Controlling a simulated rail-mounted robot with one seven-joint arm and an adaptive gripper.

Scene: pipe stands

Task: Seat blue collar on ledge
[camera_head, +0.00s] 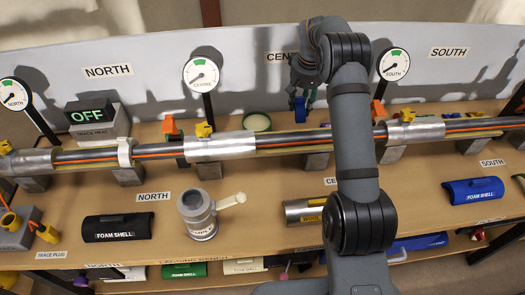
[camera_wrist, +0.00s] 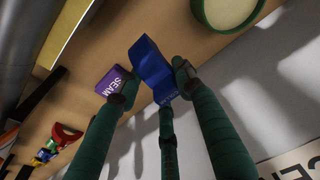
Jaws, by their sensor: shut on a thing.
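My gripper (camera_head: 303,100) is behind the pipe near the centre sign, with its green fingers closed around a blue collar (camera_head: 299,110). In the wrist view the blue collar (camera_wrist: 151,65) sits between the fingertips (camera_wrist: 160,85), with fingers on both sides and one below. The tan wooden surface (camera_head: 435,107) behind the pipe could be the ledge; it also shows in the wrist view (camera_wrist: 175,22). I cannot tell whether the collar touches it.
The pipe (camera_head: 280,139) with orange cable runs across in front of the collar. A green-rimmed round dish (camera_head: 257,122) is left of it. A purple block marked SEAM (camera_wrist: 113,85) is close to my fingers. Dial gauges, including the centre one (camera_head: 201,75), stand nearby.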

